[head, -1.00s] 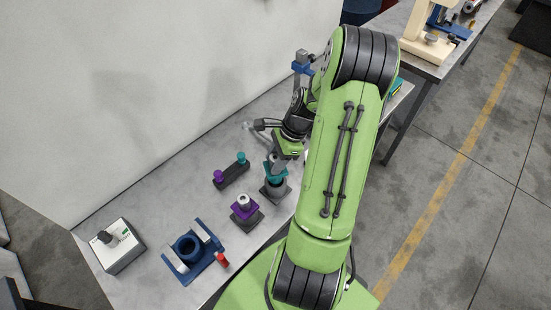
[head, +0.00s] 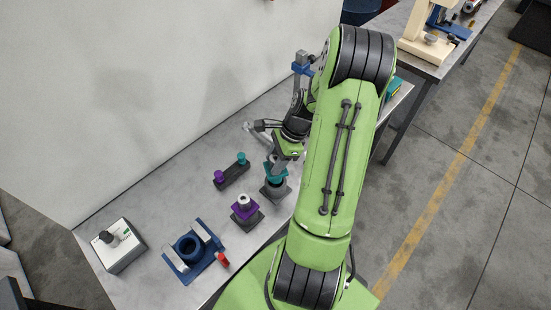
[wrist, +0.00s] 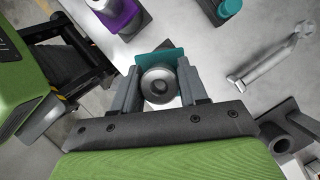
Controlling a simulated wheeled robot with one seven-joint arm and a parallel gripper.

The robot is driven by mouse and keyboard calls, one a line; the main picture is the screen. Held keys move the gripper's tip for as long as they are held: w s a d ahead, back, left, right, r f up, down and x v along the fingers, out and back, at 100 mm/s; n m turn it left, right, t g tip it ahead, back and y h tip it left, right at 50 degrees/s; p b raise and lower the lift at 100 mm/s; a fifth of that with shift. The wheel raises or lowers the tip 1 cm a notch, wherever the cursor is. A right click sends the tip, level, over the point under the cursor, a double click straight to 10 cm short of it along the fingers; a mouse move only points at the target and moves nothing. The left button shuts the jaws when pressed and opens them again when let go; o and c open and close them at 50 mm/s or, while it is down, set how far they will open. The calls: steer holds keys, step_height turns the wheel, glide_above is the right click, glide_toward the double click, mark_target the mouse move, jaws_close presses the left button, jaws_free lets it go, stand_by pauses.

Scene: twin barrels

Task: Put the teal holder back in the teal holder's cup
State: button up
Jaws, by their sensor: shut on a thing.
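The teal holder (head: 275,173) is between the fingers of my gripper (head: 277,163), over a dark grey cup on a square base (head: 275,190). In the wrist view the teal plate (wrist: 172,54) and round metal top of the holder sit between the two grey fingers (wrist: 158,88), which are shut on it. The holder looks roughly upright and in line with the cup. The wrist view hides the cup beneath it, and I cannot tell whether the holder is fully seated.
A purple holder (head: 244,209) stands in its own dark base to the left. A dark block with purple and teal knobs (head: 232,174) lies behind. A blue fixture (head: 193,252), red piece (head: 222,260) and white box (head: 118,246) are further left. A metal tool (wrist: 268,68) lies nearby.

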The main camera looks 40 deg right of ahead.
steer(key=shift+f+b, duration=1.95)
steer(key=shift+f, duration=1.1)
stand_by(0.4)
steer(key=o, duration=1.3)
steer(key=shift+o, duration=0.2)
steer(key=p+v, duration=0.2)
steer(key=v, duration=1.4)
steer(key=shift+p, duration=0.4)
steer(key=shift+f, duration=0.15)
